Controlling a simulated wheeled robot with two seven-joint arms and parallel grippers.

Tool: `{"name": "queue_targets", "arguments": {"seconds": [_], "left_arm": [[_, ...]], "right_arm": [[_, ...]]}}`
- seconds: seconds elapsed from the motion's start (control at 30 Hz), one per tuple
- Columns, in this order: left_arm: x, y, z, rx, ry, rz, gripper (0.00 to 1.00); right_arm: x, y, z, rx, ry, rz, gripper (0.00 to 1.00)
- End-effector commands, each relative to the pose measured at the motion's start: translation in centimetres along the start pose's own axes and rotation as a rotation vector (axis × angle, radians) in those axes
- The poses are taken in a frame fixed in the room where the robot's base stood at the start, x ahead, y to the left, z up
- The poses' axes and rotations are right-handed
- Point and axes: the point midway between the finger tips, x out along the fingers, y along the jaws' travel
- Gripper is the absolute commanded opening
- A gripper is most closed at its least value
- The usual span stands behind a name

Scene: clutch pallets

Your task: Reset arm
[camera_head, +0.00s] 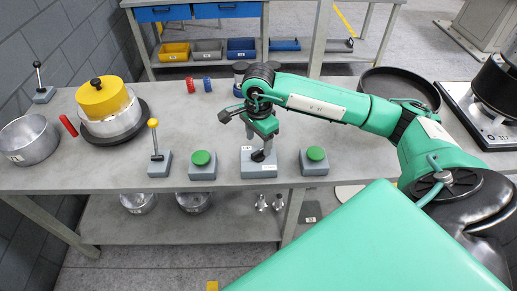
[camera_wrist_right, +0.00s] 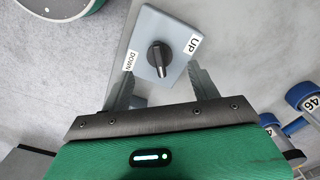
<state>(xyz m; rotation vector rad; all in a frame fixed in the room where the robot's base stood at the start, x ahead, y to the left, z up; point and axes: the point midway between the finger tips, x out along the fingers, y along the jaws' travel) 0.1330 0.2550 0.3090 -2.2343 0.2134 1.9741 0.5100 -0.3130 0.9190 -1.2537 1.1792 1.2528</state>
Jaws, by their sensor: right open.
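My right arm reaches in from the right in the head view. Its gripper (camera_head: 262,147) points down above the grey switch box (camera_head: 258,169) with a black knob. The fingers look clear of the knob, but the exact gap cannot be told. My left gripper is not in view.
Green-button boxes (camera_head: 202,166) and (camera_head: 314,162) flank the switch box. A yellow-knobbed lever (camera_head: 155,148) stands to the left. A yellow-topped metal pot (camera_head: 106,106) and a steel bowl (camera_head: 29,140) are at far left. A black round pan (camera_head: 400,85) lies behind my arm.

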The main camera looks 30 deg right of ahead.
Motion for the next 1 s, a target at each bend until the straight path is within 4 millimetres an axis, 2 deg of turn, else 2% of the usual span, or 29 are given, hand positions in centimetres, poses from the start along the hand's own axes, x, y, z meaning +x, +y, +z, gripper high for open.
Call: {"name": "queue_targets", "arguments": {"seconds": [0.03, 0.2, 0.33, 0.5, 0.73, 0.83, 0.93, 1.0], "left_arm": [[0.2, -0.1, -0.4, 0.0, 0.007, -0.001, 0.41], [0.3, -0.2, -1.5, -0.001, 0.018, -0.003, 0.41], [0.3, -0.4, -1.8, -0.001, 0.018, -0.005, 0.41], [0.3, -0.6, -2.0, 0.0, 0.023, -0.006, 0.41], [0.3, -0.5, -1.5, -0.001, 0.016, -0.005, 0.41], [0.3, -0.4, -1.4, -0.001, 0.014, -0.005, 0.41], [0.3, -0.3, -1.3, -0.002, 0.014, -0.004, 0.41], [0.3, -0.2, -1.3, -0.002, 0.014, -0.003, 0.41]], "right_arm": [[-1.3, -0.1, 0.0, 0.0, 0.001, -0.006, 0.62], [-5.0, -0.1, 0.0, 0.0, 0.0, -0.005, 0.62], [-7.3, -0.1, 0.0, -0.001, 0.001, -0.003, 0.62], [-8.9, 0.0, 0.0, 0.0, 0.001, 0.0, 0.62], [-9.3, 0.0, 0.0, 0.0, 0.0, 0.001, 0.62], [-9.0, 0.1, 0.8, -0.005, -0.027, 0.0, 0.62], [-8.0, 0.3, 3.5, -0.021, -0.133, -0.005, 0.62], [-7.3, 0.6, 6.7, -0.028, -0.261, -0.005, 0.62]]}}
